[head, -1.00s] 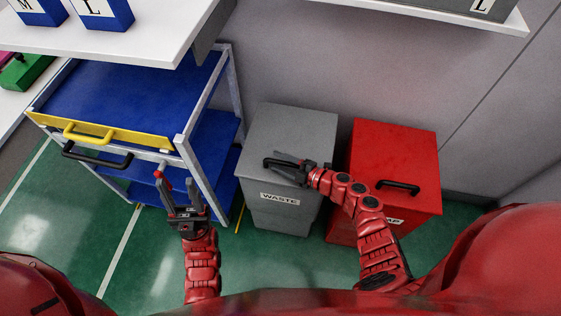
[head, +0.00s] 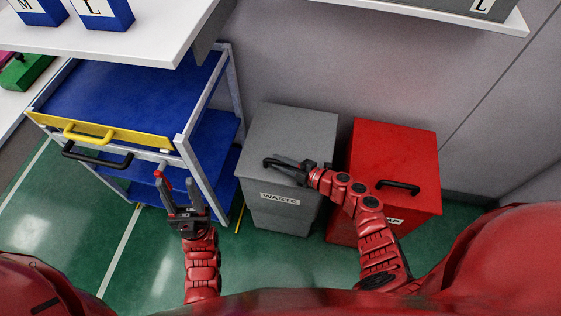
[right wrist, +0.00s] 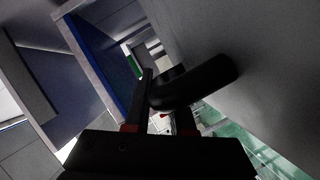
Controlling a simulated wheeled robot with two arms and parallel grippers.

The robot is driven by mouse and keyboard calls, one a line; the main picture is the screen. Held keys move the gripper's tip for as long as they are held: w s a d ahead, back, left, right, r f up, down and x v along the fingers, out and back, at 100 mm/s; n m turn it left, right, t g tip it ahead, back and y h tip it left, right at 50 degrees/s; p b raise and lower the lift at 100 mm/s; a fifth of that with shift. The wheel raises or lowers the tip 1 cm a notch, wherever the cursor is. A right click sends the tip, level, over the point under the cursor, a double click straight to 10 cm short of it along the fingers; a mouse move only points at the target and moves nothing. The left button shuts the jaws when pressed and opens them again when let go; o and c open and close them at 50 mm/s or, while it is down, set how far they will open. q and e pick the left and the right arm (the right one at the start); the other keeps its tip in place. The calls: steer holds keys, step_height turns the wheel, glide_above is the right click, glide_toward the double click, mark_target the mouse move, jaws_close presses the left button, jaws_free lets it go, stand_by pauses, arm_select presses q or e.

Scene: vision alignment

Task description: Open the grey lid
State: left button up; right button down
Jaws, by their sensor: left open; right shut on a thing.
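The grey waste bin (head: 268,216) stands against the wall, with its grey lid (head: 292,126) down on top. A black handle (head: 270,162) sits on the lid. My right gripper (head: 290,164) reaches over the lid and is shut on the handle; the fingers hide part of it. In the right wrist view the black handle (right wrist: 205,84) curves between the fingers, beside the grey lid surface (right wrist: 262,62). My left gripper (head: 180,192) is open and empty, in front of the blue cart and left of the bin.
A red bin (head: 395,155) with a black handle stands right of the grey bin. A blue cart (head: 130,95) with a yellow-handled drawer is on the left. A white shelf (head: 120,38) overhangs the cart. Green floor (head: 150,265) is clear in front.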

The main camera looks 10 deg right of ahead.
stand_by(0.8)
steer(key=w+d+r+m+g+p, duration=0.1)
steer(key=w+r+p, duration=0.3)
steer(key=r, duration=0.4)
steer(key=w+d+r+m+g+p, duration=0.1)
steer(key=w+r+m+p, duration=0.2)
steer(key=r+p, duration=0.3)
steer(key=shift+w+d+r+g+p, duration=0.35)
steer(key=shift+w+r, duration=0.2)
steer(key=shift+r, duration=0.3)
steer(key=c, duration=0.8)
jaws_free()
steer(key=shift+f, duration=0.1)
steer(key=shift+o, duration=0.2)
